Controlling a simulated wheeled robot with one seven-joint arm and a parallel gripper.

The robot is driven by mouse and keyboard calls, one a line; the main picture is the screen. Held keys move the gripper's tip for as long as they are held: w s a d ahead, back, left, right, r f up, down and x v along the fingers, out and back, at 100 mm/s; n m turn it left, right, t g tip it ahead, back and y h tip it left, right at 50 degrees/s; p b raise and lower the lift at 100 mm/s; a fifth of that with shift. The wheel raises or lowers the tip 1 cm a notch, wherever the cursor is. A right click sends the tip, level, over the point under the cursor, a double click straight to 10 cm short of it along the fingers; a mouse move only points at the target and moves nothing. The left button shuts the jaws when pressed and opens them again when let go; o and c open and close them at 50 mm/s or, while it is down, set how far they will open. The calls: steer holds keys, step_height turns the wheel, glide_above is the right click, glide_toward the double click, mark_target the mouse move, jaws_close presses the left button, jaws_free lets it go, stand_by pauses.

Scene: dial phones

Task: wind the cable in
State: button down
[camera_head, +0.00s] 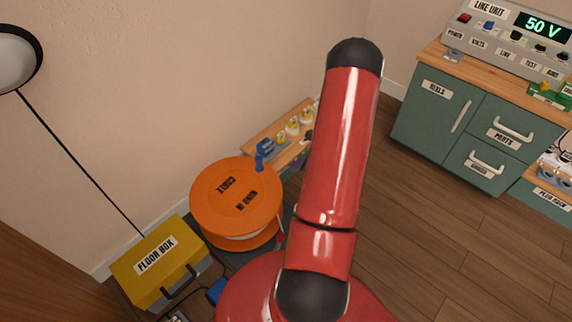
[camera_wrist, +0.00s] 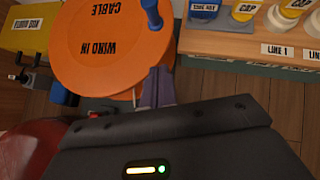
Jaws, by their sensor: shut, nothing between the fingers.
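The orange cable reel (camera_head: 222,205) stands on the floor by the wall, its flat top marked CABLE and WIND IN. A blue crank handle (camera_head: 261,163) sticks up near the reel's edge. In the wrist view the reel (camera_wrist: 95,62) fills the upper left, and the handle (camera_wrist: 151,14) is at the top. My gripper (camera_wrist: 160,74) is shut and empty, its fingertips by the reel's near rim and apart from the handle. I cannot tell whether the fingers touch the rim. In the head view my red arm hides the gripper. Little cable shows under the reel's top.
A yellow floor box (camera_head: 158,262) stands left of the reel. A low wooden shelf (camera_head: 262,133) with capped sockets is behind it. A green cabinet (camera_head: 470,125) with a line unit (camera_head: 508,38) stands at the right. The wooden floor (camera_head: 420,235) between is clear.

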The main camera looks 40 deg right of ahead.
mark_target(262, 168)
steer(key=x, duration=0.9)
steer(key=shift+w+a, duration=0.3)
steer(key=shift+w, duration=0.25)
steer(key=shift+w+a, duration=0.35)
steer(key=shift+w, duration=0.2)
steer(key=shift+w+a, duration=0.3)
steer(key=shift+w, duration=0.4)
